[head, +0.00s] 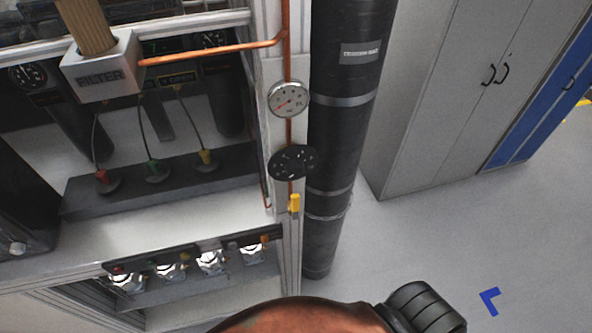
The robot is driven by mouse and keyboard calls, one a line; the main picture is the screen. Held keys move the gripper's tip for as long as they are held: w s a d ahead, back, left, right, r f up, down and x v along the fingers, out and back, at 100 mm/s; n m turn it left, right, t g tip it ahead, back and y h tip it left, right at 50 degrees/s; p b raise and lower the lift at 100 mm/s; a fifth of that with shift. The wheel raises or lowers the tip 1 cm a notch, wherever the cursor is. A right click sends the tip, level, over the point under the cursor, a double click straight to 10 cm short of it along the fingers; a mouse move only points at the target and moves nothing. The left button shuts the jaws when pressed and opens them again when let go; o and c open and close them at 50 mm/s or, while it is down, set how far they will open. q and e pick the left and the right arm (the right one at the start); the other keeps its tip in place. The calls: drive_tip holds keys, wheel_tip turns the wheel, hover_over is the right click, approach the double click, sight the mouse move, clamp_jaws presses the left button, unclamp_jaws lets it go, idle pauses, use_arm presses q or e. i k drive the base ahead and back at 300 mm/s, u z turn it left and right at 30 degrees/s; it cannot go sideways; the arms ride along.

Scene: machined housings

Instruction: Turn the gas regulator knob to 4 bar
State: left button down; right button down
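A round black knob (292,163) with small pale marks sits on the narrow light panel at the cabinet's right edge; I take it to be the gas regulator knob. The marks are too small to read. Directly above it is a round white-faced gauge (289,99) with a red needle pointing to the lower left; its numbers are not legible. A copper pipe (287,52) runs down to the gauge and on to the knob. Neither of my grippers is in view, and nothing touches the knob.
A yellow valve handle (295,203) is below the knob. A thick black vertical pipe (348,120) stands close to its right. At left are a filter block (100,70) and several connectors on hoses. Grey lockers (450,90) stand at right.

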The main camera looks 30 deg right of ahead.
sight(294, 168)
drive_tip(key=z, duration=1.45)
drive_tip(key=k, duration=0.55)
drive_tip(key=u, duration=0.25)
